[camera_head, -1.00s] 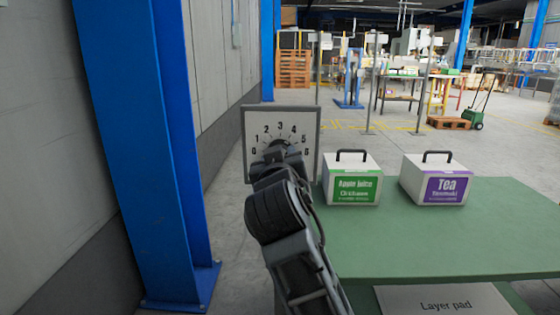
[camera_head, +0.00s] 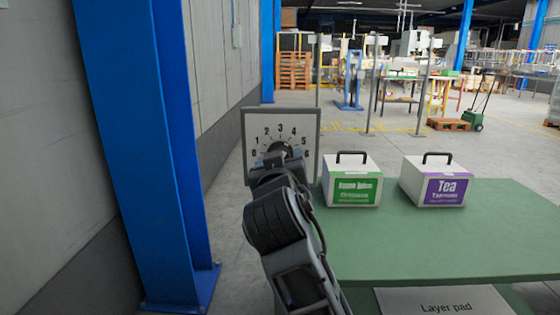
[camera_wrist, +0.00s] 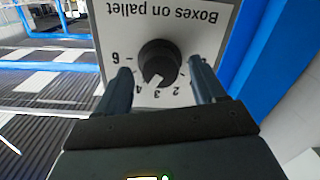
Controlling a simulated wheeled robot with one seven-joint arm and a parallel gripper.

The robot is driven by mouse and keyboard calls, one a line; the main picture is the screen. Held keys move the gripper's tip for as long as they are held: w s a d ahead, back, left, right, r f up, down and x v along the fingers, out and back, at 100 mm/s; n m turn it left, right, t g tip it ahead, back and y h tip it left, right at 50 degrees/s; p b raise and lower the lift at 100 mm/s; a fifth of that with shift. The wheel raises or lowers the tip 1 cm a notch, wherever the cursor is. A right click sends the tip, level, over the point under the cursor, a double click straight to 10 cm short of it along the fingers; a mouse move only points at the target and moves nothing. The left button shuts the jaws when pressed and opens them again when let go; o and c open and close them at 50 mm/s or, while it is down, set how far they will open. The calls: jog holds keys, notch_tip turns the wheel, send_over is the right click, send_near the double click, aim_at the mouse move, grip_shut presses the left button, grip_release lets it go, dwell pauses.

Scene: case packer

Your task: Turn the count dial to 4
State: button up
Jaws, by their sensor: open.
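The count dial is a round dark knob (camera_wrist: 160,56) on a white panel headed "Boxes on pallet", upside down in the wrist view. The panel (camera_head: 254,118) also shows in the head view, with numbers from 0 to 6 in an arc. A pale pointer mark on the knob points roughly between 3 and 4. My gripper (camera_wrist: 160,68) is open, with one finger on each side of the knob. Gaps show between the fingers and the knob. In the head view my arm hides most of the knob.
A green table (camera_head: 430,240) stands to the right, bearing a green-labelled box (camera_head: 351,180) and a purple-labelled Tea box (camera_head: 440,180). A layer pad (camera_head: 440,300) lies below its front edge. A blue column (camera_head: 140,150) and grey wall are at the left.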

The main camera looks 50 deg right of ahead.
jog(key=v, duration=0.6)
jog(key=shift+s+a, duration=0.15)
jog(key=shift+a, duration=0.05)
jog(key=s+a+f+n+t+y, duration=0.2)
jog(key=s+a+f+n+y, duration=0.15)
jog(key=f, duration=0.35)
jog(key=s+a+f+n+t+y, duration=0.2)
jog(key=s+a+f+n+y, duration=0.15)
jog(key=f, duration=0.35)
jog(key=s+a+f+n+y, duration=0.1)
jog(key=s+a+f+y, duration=0.3)
jog(key=s, duration=0.5)
jog(key=s+a+f+n+y, duration=0.1)
jog(key=s+a+f+y, duration=0.15)
jog(key=s+a, duration=0.4)
jog(key=s+r+m, duration=0.2)
jog(key=s, duration=0.8)
notch_tip(320, 180, up, 16)
jog(key=p, duration=1.6)
jog(key=shift+d, duration=0.3)
